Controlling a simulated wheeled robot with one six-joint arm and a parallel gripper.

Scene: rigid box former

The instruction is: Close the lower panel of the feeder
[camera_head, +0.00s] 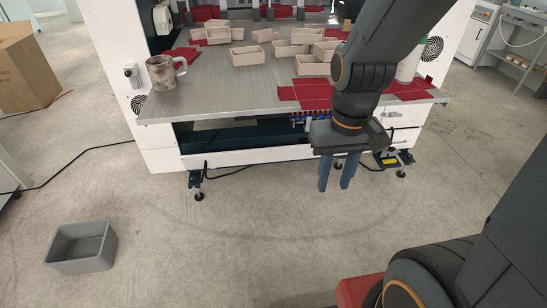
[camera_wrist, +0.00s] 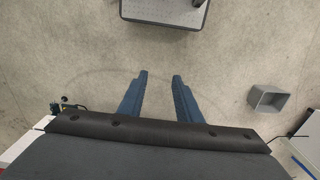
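The feeder is the white machine (camera_head: 155,150) with a grey worktop (camera_head: 215,95). Below the worktop its front shows a dark, open-looking gap (camera_head: 235,137) above a white lower strip (camera_head: 255,157). I cannot tell which part is the lower panel or how it is hinged; my arm hides part of the right side. My gripper (camera_head: 334,187) hangs in front of the machine's lower front, right of the gap's middle, fingers pointing down. In the wrist view the blue fingers (camera_wrist: 160,75) are apart with only floor between them. The gripper is empty and touches nothing that I can see.
Open cream boxes (camera_head: 248,56), red sheets (camera_head: 312,92) and a mug (camera_head: 165,72) are on the worktop. A grey bin (camera_head: 82,248) stands on the floor at left; it also shows in the wrist view (camera_wrist: 267,100). Cables and feet sit under the machine. The floor in front is mostly clear.

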